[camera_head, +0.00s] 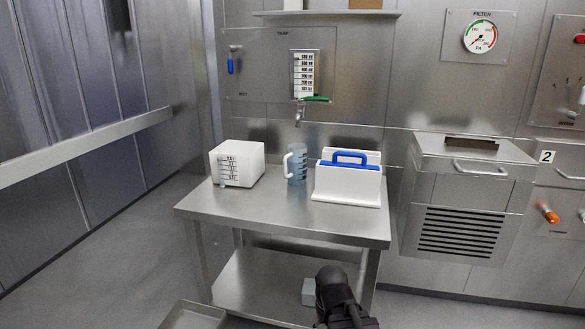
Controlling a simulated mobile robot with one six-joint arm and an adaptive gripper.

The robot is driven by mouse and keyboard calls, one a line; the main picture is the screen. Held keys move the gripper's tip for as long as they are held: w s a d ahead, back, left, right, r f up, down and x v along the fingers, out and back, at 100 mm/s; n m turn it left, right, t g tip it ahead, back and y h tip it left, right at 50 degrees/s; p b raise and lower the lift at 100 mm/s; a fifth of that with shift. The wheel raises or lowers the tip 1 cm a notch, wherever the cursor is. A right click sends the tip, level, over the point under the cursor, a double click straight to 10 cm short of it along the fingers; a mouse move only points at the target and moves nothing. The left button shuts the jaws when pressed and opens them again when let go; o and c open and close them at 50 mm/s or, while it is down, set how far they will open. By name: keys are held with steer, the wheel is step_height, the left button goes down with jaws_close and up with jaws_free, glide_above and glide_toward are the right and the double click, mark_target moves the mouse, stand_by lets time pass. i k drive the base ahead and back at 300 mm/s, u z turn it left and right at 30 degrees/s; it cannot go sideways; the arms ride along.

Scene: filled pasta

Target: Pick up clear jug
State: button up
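The clear jug (299,163) stands upright on the steel table (245,216), between two white items. It looks bluish and see-through, with a white handle on its left side. Part of my arm shows as a dark shape at the bottom edge, right of the middle, in front of the table and well apart from the jug. I cannot make out gripper fingers there.
A white box with markings (246,162) stands left of the jug. A white caddy with a blue handle (346,183) stands close on its right. A tap (299,117) hangs on the wall above. The table's front is clear. A grey block (308,291) lies on the lower shelf.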

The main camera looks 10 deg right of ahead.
mark_target(295, 161)
steer(key=u, duration=0.05)
steer(key=k, duration=1.35)
steer(key=z, duration=0.55)
steer(key=i, duration=1.6)
steer(key=u, duration=0.45)
